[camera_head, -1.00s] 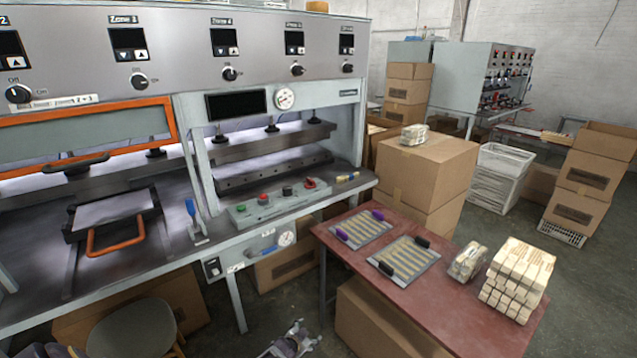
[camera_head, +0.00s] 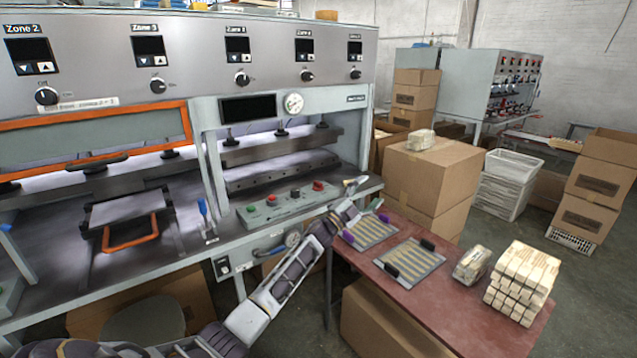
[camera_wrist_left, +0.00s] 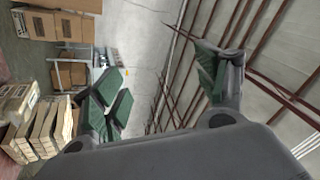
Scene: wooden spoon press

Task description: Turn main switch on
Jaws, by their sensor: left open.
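The press (camera_head: 300,170) stands at left and centre, with a small control panel (camera_head: 288,205) of red, green and black knobs on its front ledge. A small black switch box (camera_head: 222,266) sits below on the front frame; I cannot tell its position or whether it is the main switch. My left arm reaches up from the bottom, and its gripper (camera_head: 347,207) is in front of the ledge's right end, right of the control panel. In the left wrist view its green-padded fingers (camera_wrist_left: 160,92) are apart and empty. My right gripper is not in view.
A red table (camera_head: 440,310) at right holds two slatted trays (camera_head: 409,259) and stacked wooden bundles (camera_head: 521,283). Cardboard boxes (camera_head: 430,175) stand behind it. A stool (camera_head: 143,318) is at lower left. A row of zone knobs (camera_head: 242,78) runs along the press top.

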